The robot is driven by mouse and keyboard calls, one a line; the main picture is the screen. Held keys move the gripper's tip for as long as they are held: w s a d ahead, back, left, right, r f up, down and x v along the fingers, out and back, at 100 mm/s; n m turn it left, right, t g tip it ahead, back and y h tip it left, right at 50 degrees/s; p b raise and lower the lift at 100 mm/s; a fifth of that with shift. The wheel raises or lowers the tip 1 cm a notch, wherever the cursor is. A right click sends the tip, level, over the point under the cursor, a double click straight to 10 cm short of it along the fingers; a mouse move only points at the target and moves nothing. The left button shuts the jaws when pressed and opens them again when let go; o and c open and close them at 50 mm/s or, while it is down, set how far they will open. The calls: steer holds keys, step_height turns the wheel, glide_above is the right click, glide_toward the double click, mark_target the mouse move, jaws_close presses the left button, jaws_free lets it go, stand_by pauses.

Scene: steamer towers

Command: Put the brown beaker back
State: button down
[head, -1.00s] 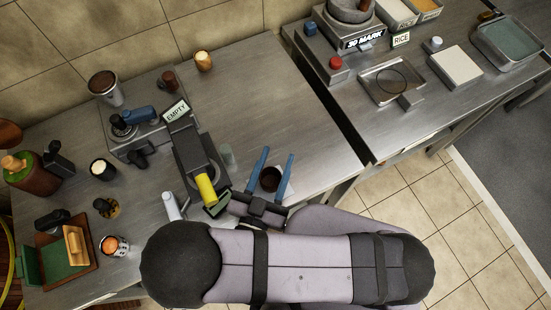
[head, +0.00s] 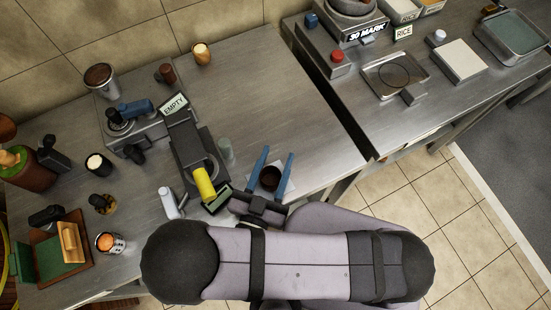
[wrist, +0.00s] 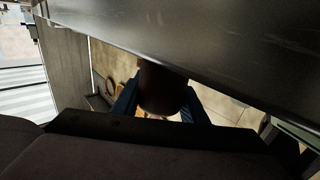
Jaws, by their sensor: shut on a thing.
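The brown beaker (head: 270,179) is dark and round and sits between the blue fingers of my gripper (head: 277,155). In the head view I look down into its dark mouth. My gripper is shut on it near the front right part of the left counter (head: 290,95). In the wrist view the beaker (wrist: 162,90) hangs between the two blue fingers, its upper part against the dark counter. A pale square patch (head: 285,190) shows beside and below the beaker. I cannot tell whether the beaker touches the counter.
A black machine (head: 188,145) with a yellow cylinder (head: 205,184) and an EMPTY sign (head: 174,104) stands left of my gripper, with a grey translucent cup (head: 226,149) between. A smaller brown cup (head: 167,74) stands farther back. The counter's back right is clear. A gap separates the right counter (head: 345,75).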

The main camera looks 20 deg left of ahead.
steer(key=shift+f+b, duration=0.4)
steer(key=shift+f, duration=0.1)
steer(key=c, duration=1)
jaws_free()
step_height(320, 180, up, 10)
stand_by(0.5)
